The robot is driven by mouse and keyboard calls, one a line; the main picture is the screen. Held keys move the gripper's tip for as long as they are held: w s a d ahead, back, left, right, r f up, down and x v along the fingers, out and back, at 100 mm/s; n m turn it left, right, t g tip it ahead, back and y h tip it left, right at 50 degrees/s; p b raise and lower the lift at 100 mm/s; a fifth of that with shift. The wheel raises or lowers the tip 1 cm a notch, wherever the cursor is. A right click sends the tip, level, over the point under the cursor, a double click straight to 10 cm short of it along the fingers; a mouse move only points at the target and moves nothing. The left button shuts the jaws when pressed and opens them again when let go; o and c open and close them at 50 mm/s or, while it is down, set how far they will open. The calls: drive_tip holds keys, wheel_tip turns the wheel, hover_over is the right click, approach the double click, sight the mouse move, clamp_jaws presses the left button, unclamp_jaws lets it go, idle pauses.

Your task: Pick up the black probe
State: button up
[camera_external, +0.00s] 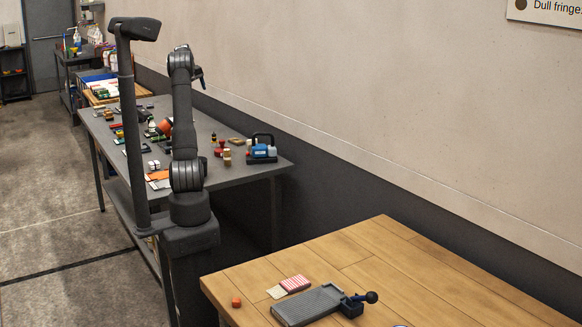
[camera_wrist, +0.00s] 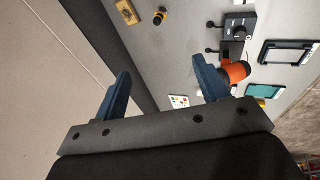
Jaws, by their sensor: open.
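I cannot pick out the black probe for certain. A small black-and-yellow piece (camera_wrist: 160,16) lies on the grey table (camera_wrist: 185,65) near the top of the wrist view. A black device with knobs (camera_wrist: 239,25) is to its right. My gripper (camera_wrist: 160,67) is open and empty, its two blue fingers wide apart. In the wrist view, the right finger partly covers a dark part beside an orange rounded piece (camera_wrist: 236,72). In the external view, my gripper (camera_external: 199,77) is raised above the grey table (camera_external: 235,172), well clear of its top.
Several small items crowd the grey table. A blue-and-black case (camera_external: 262,150) stands near its right end. The wall (camera_external: 400,90) runs close behind. A wooden table (camera_external: 400,262) stands in front.

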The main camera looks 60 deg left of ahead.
drive_tip(key=shift+c, duration=0.4)
drive_tip(key=m+g+y, duration=0.2)
drive_tip(key=m+g, duration=0.1)
approach(214, 138)
drive_tip(key=x, duration=0.5)
drive_tip(key=shift+w+a+f, duration=0.15)
drive_tip(key=shift+w, duration=0.15)
drive_tip(key=shift+a+x, duration=0.25)
drive_tip(key=shift+x, duration=1.25)
drive_tip(key=shift+a+x, duration=0.2)
drive_tip(key=shift+x, duration=1.3)
drive_tip(key=shift+c, duration=0.5)
drive_tip(key=shift+r, duration=0.2)
drive_tip(key=c, duration=1)
